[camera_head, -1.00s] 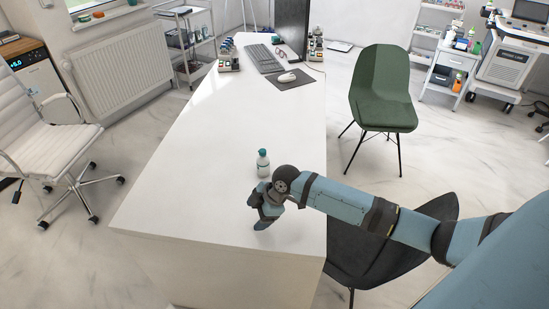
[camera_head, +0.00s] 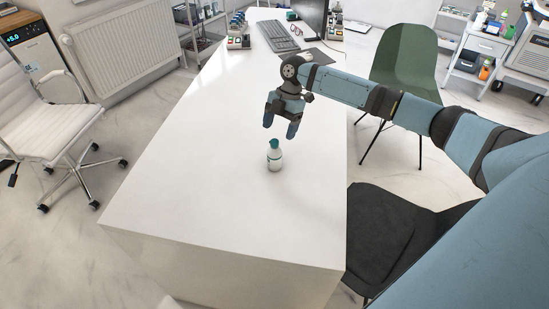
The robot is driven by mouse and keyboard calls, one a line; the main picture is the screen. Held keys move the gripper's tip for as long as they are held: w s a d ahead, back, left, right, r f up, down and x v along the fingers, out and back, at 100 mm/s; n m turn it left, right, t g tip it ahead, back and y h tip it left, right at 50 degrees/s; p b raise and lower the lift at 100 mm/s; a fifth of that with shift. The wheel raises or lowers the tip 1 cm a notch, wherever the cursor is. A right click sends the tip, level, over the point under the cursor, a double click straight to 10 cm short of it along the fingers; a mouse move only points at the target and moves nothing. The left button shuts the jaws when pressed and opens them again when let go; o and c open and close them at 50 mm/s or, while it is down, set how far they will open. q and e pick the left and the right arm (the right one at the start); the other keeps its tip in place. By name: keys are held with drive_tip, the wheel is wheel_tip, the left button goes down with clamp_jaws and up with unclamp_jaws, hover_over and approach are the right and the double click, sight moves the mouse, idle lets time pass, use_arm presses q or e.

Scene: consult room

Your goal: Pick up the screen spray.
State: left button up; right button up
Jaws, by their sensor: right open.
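The screen spray (camera_head: 274,157), a small white bottle with a teal top and a label, stands upright on the white desk (camera_head: 190,185). My right gripper (camera_head: 281,131) is above and just behind the bottle in the picture, with its fingers pointing down and apart. Nothing is between the fingers. The fingertips show close to the bottle's top, but I cannot tell the exact gap. My left gripper is not in view.
A keyboard (camera_head: 277,37), a monitor (camera_head: 313,17) and small racks (camera_head: 238,36) stand at the desk's far end. A green chair (camera_head: 405,60) and a dark chair (camera_head: 385,225) are at the right. The desk's near and left parts are clear.

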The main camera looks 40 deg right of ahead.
sight(275, 146)
drive_tip(key=shift+x, duration=1.3)
drive_tip(key=x, duration=0.4)
drive_tip(key=shift+f, duration=0.1)
drive_tip(key=c, duration=1)
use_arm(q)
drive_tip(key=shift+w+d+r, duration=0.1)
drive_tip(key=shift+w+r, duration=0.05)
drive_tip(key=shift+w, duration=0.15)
